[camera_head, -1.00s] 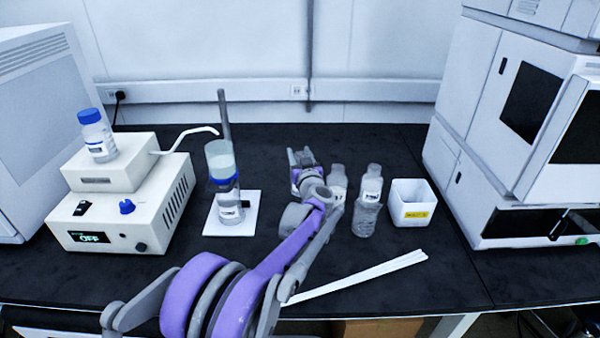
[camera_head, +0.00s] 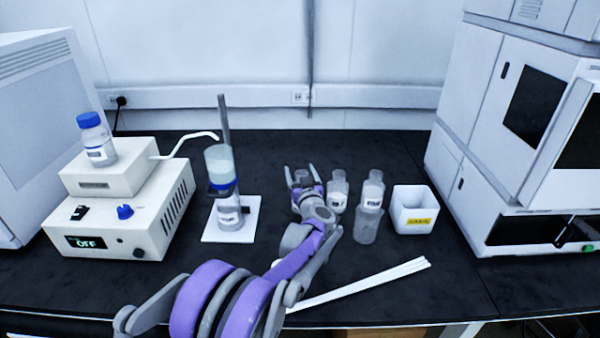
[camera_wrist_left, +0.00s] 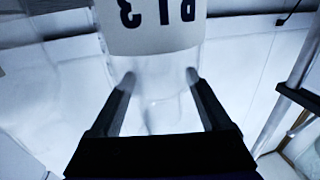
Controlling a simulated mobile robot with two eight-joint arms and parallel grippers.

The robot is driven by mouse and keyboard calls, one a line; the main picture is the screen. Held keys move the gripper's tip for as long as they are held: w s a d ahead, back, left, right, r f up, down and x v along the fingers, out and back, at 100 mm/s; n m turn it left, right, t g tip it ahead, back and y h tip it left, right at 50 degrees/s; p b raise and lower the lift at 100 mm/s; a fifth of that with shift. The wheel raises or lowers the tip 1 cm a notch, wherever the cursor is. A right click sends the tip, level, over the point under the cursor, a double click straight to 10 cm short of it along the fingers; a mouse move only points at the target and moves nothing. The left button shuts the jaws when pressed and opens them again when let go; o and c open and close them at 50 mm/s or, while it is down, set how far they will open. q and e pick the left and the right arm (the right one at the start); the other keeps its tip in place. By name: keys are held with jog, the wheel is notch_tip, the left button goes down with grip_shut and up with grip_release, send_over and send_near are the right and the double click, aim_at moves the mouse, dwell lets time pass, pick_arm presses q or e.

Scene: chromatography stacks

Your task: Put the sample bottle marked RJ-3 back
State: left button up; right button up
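The bottle marked RJ-3 (camera_wrist_left: 155,30) is close up in the left wrist view, its label upside down in that picture. My left gripper (camera_wrist_left: 160,85) has one finger on each side of the clear glass at its neck and appears shut on it. In the head view my left gripper (camera_head: 303,178) is over the middle of the bench, left of two similar bottles, and hides most of the held bottle. Those are a capped bottle (camera_head: 337,190) and a labelled bottle (camera_head: 372,194); their marks are too small to read. My right gripper is not in view.
A white box (camera_head: 413,222) with a yellow label stands right of the bottles. A stand with a white base (camera_head: 248,220) holds a clear vessel (camera_head: 220,165) at left. A blue-capped bottle (camera_head: 95,140) sits on the stepped device (camera_head: 105,220). White strips (camera_head: 370,283) lie in front.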

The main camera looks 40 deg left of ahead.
pick_arm(q)
jog(key=shift+r, duration=0.15)
jog(key=shift+s+d, duration=0.1)
jog(key=shift+d, duration=0.1)
jog(key=p+v, duration=0.1)
jog(key=v, duration=1)
jog(key=shift+s+d, duration=0.2)
jog(key=shift+d, duration=0.05)
